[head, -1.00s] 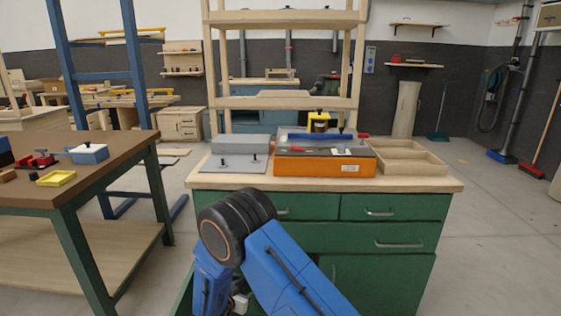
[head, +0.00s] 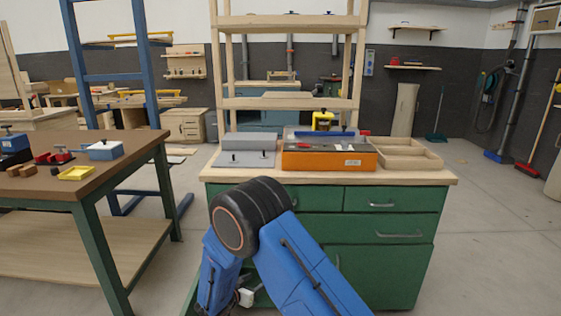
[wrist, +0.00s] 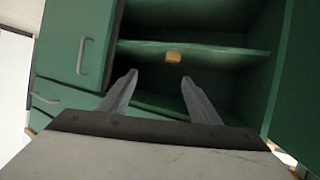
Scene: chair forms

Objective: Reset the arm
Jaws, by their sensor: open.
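My blue arm with its black joint shows in the head view, in front of the green cabinet (head: 388,250). In the wrist view my gripper (wrist: 158,82) is open, its two grey fingers apart with nothing between them. It faces the open green cabinet compartment, where a small tan block (wrist: 173,57) sits on a green shelf (wrist: 215,52) beyond the fingertips. In the head view my fingers are hidden; only a small pale part shows low beside the arm.
An orange box (head: 330,158), a grey plate (head: 248,159) and wooden trays (head: 400,153) stand on the cabinet top. A brown table (head: 95,180) with small items is at left. An open green door (wrist: 300,80) stands at right in the wrist view.

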